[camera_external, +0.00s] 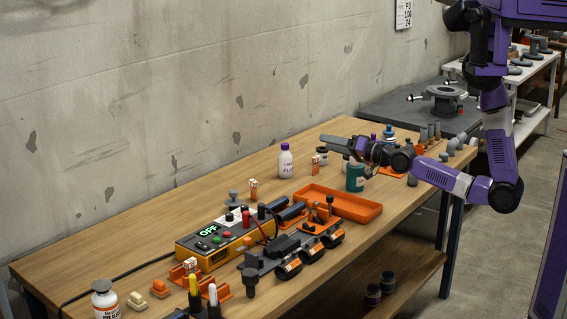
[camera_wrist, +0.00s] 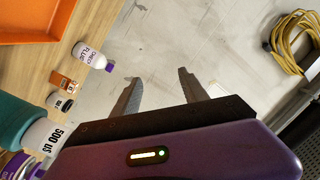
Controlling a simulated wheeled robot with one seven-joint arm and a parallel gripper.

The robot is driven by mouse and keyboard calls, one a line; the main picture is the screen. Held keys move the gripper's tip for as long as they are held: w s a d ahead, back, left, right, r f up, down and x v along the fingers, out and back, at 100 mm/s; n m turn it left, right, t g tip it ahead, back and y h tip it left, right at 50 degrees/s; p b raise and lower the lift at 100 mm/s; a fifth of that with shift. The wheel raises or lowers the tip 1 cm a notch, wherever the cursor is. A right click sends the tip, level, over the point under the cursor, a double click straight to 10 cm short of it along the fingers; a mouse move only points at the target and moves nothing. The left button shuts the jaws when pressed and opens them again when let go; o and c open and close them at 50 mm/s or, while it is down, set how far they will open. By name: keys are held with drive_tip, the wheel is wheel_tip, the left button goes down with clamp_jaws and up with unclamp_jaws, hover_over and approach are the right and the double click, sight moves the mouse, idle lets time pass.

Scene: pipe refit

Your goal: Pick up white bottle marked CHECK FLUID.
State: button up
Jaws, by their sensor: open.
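The white bottle marked CHECK FLUID (camera_wrist: 90,57) has a purple cap and shows at the upper left of the wrist view, left of my fingers. In the external view the white bottle with a purple cap (camera_external: 285,164) stands upright toward the back of the wooden table. My gripper (camera_external: 333,144) is open and empty above the table, to the right of the bottle and apart from it. In the wrist view my two fingers (camera_wrist: 160,76) are spread with only wall and floor behind them.
A green container (camera_external: 355,177) stands below my gripper. An orange tray (camera_external: 337,205) lies in front. A small dark-capped bottle (camera_external: 321,155) and an orange-and-white block (camera_external: 315,165) stand right of the white bottle. Bare tabletop (camera_external: 220,190) lies to its left.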

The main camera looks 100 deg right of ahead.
sight(285, 147)
drive_tip(key=w+d+r+m+g+h+p, duration=0.1)
drive_tip(key=w+d+r+m+g+p, duration=0.15)
drive_tip(key=d+m, duration=0.75)
drive_tip(key=w+d+r+m+g+p, duration=0.1)
drive_tip(key=d+r+m, duration=0.3)
drive_tip(key=d+m, duration=0.55)
drive_tip(key=w+d+f+m+y, duration=0.1)
drive_tip(key=w+f+m+y, duration=0.1)
drive_tip(key=f+m, duration=0.35)
drive_tip(key=w+d+f+m+y, duration=0.1)
drive_tip(key=d+f+m+y, duration=0.15)
drive_tip(key=f, duration=0.65)
drive_tip(key=shift+g+h, duration=0.25)
drive_tip(key=shift+a+b+x, duration=0.15)
drive_tip(key=shift+b+x, duration=0.3)
drive_tip(key=shift+x, duration=1.1)
drive_tip(key=shift+a+b+x, duration=0.15)
drive_tip(key=shift+b+x, duration=0.3)
drive_tip(key=shift+x, duration=1.1)
drive_tip(key=shift+w, duration=0.2)
clamp_jaws()
